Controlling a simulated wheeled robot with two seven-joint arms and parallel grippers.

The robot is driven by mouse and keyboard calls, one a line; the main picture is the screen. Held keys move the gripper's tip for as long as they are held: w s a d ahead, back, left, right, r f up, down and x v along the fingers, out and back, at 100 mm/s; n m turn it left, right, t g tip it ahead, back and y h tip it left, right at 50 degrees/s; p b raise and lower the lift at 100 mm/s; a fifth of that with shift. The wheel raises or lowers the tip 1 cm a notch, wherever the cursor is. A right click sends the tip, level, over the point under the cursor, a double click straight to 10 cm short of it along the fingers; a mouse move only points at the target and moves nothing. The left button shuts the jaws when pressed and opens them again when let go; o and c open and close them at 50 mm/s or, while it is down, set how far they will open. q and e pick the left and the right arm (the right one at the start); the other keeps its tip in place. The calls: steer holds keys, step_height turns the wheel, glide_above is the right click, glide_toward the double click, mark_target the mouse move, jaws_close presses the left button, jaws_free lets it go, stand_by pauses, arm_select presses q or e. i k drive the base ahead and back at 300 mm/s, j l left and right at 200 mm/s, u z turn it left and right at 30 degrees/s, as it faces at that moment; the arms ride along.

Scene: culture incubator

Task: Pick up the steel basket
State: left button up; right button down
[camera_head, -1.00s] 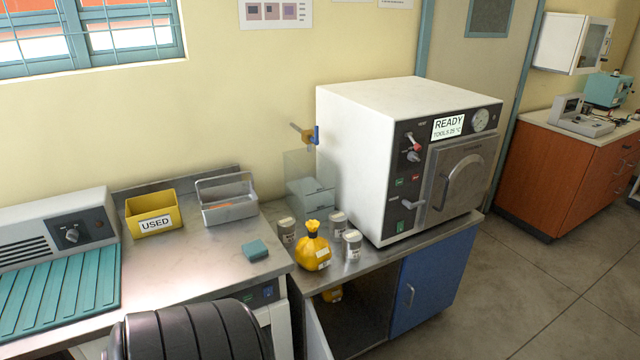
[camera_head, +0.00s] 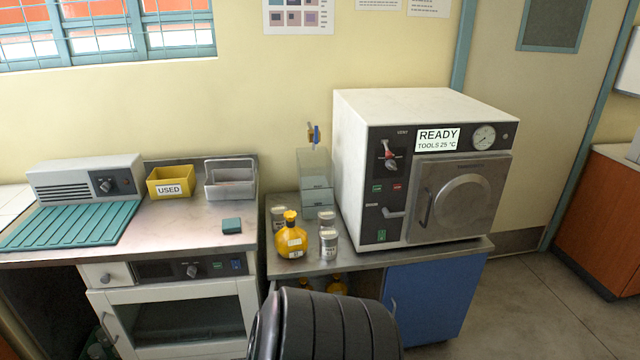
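The steel basket (camera_head: 231,190) is a grey metal container with a raised handle. It stands on the steel counter by the back wall, just right of the yellow bin marked USED (camera_head: 170,183). Something reddish lies inside it, too small to make out. Neither of my grippers shows in the head view. A dark ribbed part, which seems to be mine, fills the bottom middle.
A white autoclave (camera_head: 420,120) reading READY stands on the right counter. A yellow bottle (camera_head: 291,240), several grey tins (camera_head: 329,246) and a clear box (camera_head: 315,180) stand left of it. A teal block (camera_head: 231,225) lies before the basket. A ribbed teal mat (camera_head: 70,226) lies left.

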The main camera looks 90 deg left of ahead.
mark_target(245, 180)
steer(key=i+j+u, duration=0.15)
steer(key=i+u, duration=0.15)
steer(key=u, duration=0.15)
steer(key=i+u, duration=0.3)
steer(key=u, duration=0.15)
steer(key=i+u, duration=0.3)
steer(key=u, duration=0.15)
steer(key=i+l+u, duration=0.2)
steer(key=u, duration=0.25)
steer(key=i, duration=0.1)
